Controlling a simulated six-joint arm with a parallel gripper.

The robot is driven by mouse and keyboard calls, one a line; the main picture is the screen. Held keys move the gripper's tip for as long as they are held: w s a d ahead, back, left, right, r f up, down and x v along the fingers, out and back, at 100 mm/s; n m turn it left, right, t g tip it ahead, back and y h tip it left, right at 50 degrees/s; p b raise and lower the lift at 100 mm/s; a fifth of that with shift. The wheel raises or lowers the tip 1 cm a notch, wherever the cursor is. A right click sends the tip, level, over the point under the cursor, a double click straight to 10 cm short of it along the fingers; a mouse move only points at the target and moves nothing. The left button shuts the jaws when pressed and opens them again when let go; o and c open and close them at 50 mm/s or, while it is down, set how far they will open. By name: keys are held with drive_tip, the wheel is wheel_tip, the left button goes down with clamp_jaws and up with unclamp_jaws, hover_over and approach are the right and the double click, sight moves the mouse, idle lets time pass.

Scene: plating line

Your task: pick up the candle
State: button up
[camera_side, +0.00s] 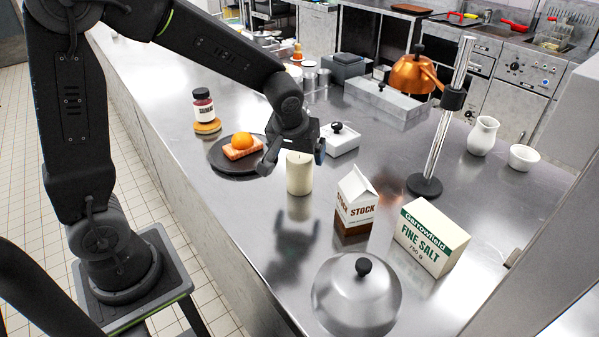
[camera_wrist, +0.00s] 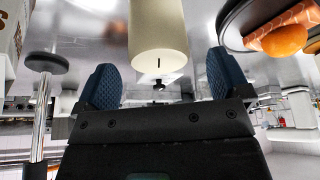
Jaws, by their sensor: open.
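The candle (camera_side: 299,176) is a cream cylinder standing upright on the steel counter. In the wrist view the candle (camera_wrist: 157,35) shows at the top middle, its wick end toward the gap between the fingers. My gripper (camera_side: 295,160) is open, its two fingers apart near the candle's top in the side view. In the wrist view my gripper (camera_wrist: 160,82) shows two blue textured finger pads, with nothing clamped between them. I cannot tell whether either finger touches the candle.
A dark plate (camera_side: 219,157) with salmon and an orange ball lies left of the candle. A stock carton (camera_side: 356,203), a salt box (camera_side: 430,238) and a metal dome lid (camera_side: 356,298) stand to the right and front.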

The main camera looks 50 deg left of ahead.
sight(299, 156)
drive_tip(key=x, duration=0.4)
drive_tip(key=shift+w+f, duration=0.1)
drive_tip(key=shift+f, duration=0.25)
drive_tip(key=c, duration=1.1)
drive_tip(key=shift+r, duration=0.1)
drive_tip(key=shift+c, duration=0.2)
